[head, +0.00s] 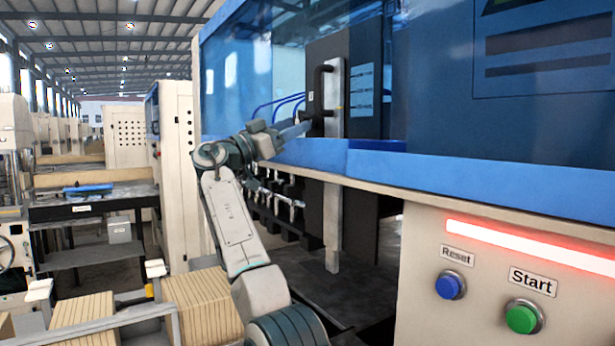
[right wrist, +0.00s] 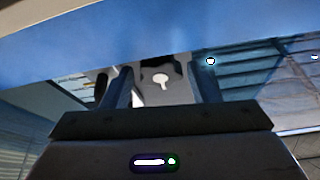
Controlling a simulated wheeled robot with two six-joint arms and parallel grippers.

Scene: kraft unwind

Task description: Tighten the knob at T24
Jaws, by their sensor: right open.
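My right gripper (head: 301,129) reaches up at the blue front edge of the machine, beside a black handle (head: 318,88). In the right wrist view its two fingers (right wrist: 163,75) stand apart, open. A small pale round shape with a short stem (right wrist: 161,79) shows between and beyond the fingers, against a dark-edged pale surface. I cannot tell whether it is the knob. No label T24 can be read in either view. My left gripper is not in view.
The blue ledge (head: 470,185) runs close beside my right gripper. Below it hang several metal fittings (head: 285,195). A panel with a blue Reset button (head: 450,285) and a green Start button (head: 523,317) is at lower right. Cardboard stacks (head: 203,302) stand lower left.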

